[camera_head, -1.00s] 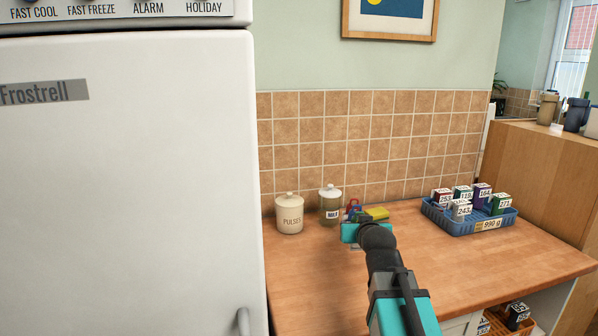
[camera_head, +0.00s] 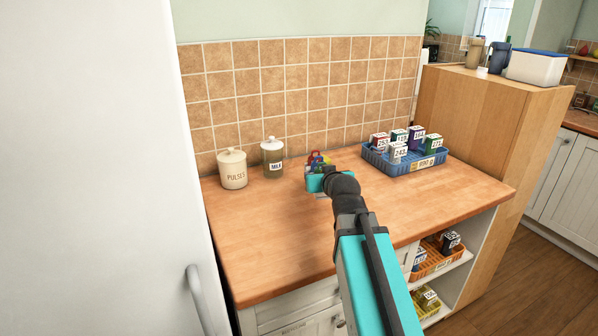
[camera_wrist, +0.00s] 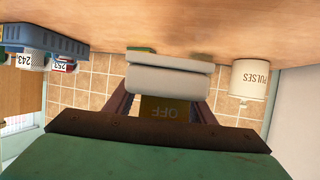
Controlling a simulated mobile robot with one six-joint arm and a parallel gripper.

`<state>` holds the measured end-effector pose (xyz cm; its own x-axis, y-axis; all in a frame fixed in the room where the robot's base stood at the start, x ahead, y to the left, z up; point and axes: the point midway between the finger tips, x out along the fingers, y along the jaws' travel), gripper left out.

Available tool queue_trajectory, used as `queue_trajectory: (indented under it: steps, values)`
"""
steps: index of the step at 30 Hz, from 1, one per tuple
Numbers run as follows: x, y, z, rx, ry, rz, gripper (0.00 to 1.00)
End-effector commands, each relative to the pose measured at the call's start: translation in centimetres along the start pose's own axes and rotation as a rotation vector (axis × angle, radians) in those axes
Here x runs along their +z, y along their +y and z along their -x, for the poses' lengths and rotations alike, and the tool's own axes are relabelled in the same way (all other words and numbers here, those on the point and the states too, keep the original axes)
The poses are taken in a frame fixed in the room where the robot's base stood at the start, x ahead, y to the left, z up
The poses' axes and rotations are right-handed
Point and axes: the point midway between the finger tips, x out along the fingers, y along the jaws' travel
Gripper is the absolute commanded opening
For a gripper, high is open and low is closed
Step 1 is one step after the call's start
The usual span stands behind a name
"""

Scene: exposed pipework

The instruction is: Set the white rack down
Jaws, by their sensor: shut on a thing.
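The white rack (camera_wrist: 170,82) is between the jaws of my gripper (camera_wrist: 165,103) in the wrist view, which sees the place upside down. It shows as a pale, rounded block close to the wooden worktop (camera_wrist: 215,25). I cannot tell whether it touches the worktop. In the head view my gripper (camera_head: 316,184) is over the back middle of the worktop (camera_head: 270,225), and my arm hides most of the rack. Small red, blue and green pieces (camera_head: 317,160) show just behind the gripper.
A blue basket (camera_head: 405,167) of labelled boxes stands to the right. The tiled wall (camera_head: 300,95) is close behind. The front left worktop is clear.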

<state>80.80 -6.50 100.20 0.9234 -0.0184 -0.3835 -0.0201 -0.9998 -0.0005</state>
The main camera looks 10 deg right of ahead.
Motion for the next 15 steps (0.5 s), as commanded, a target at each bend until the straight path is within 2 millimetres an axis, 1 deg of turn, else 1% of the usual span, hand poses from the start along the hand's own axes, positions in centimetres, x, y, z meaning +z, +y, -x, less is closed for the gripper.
queue_trajectory:
  steps: [1,3,15]
  values:
    - [0.0,1.4,0.1,0.005,0.001,-0.004,0.14]
    - [0.2,2.9,0.2,0.005,0.002,-0.002,0.14]
    - [1.3,10.8,1.6,-0.019,0.003,0.008,0.14]
